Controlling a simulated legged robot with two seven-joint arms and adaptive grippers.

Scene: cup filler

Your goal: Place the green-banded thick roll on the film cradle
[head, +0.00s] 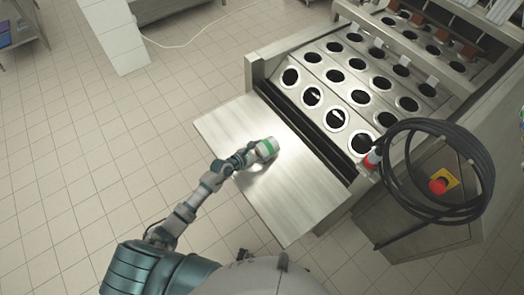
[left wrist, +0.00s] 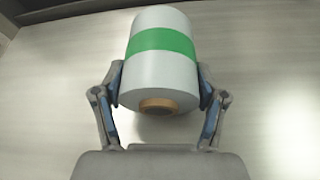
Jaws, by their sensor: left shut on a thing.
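The green-banded thick roll (head: 266,148) is a white roll with a green band, over the metal table at the front of the machine. In the left wrist view the roll (left wrist: 160,72) shows its brown core end facing my gripper. My left gripper (head: 252,155) is shut on the roll, with one finger on each side of it. I cannot tell whether the roll touches the table or is held just above it. My right gripper is not in view. I cannot make out the film cradle.
The bare metal table (head: 290,212) has free room around the roll. Behind it stands the cup filler (head: 345,75) with rows of round holes. A coiled black hose (head: 480,160) hangs at the right, near a red emergency button (head: 438,186). Tiled floor lies to the left.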

